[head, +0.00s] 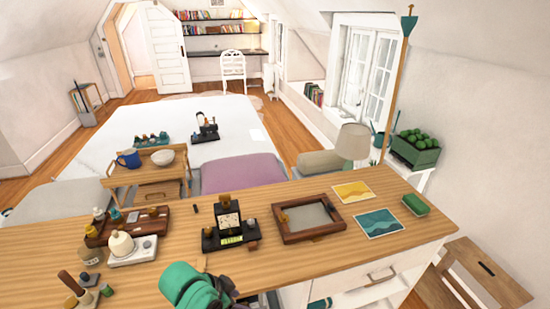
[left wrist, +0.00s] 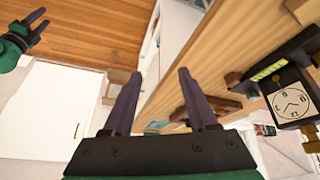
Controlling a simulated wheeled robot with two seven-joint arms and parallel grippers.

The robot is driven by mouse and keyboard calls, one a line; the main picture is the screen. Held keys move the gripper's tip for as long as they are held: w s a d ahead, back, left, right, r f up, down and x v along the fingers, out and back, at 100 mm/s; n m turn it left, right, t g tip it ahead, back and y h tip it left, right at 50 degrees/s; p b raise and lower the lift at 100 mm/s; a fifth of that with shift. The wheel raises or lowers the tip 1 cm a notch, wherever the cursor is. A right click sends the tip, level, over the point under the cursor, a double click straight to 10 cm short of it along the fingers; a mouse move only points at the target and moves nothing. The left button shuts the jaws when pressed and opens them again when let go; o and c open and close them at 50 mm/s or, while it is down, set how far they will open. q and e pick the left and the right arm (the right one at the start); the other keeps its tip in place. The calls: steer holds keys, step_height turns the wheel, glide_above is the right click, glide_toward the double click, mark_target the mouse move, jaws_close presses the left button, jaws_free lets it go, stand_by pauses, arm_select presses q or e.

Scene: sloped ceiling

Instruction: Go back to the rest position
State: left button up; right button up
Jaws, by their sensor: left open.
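My left gripper (left wrist: 159,75) shows in the left wrist view with its two dark fingers apart and nothing between them. It is near the edge of the wooden counter (left wrist: 205,50). My right gripper (left wrist: 41,18) shows at the top left of that view, over the wooden floor, with two dark prongs apart and nothing seen between them. In the head view only a green part of my arm (head: 195,287) shows at the counter's front edge; both gripper tips are out of that view.
The counter carries a black clock stand (head: 229,228), a framed tray (head: 306,220), two cards (head: 379,222), a green brush (head: 416,204), a white scale (head: 133,251) and several small items. A wooden stool (head: 482,270) stands at right.

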arm_select(q)
steer(key=s+a+r+n+y, duration=0.1)
steer(key=s+a+n+y, duration=0.3)
steer(key=s+a+n, duration=0.75)
step_height(320, 180, down, 28)
steer(key=a+r+m+b, duration=0.1)
steer(key=a+m+b, duration=0.1)
steer(key=m+b, duration=0.3)
steer(key=s+a+f+g+b, duration=0.1)
steer(key=s+f+b, duration=0.2)
steer(key=s+f, duration=0.5)
steer(key=s+a+f+g+b, duration=0.1)
steer(key=s+a+f+b, duration=0.1)
steer(key=s+f, duration=0.7)
step_height(320, 180, down, 4)
steer(key=shift+f+n+b, duration=0.2)
steer(key=shift+n+b, duration=0.25)
steer(key=shift+b, duration=0.1)
steer(key=shift+a, duration=0.1)
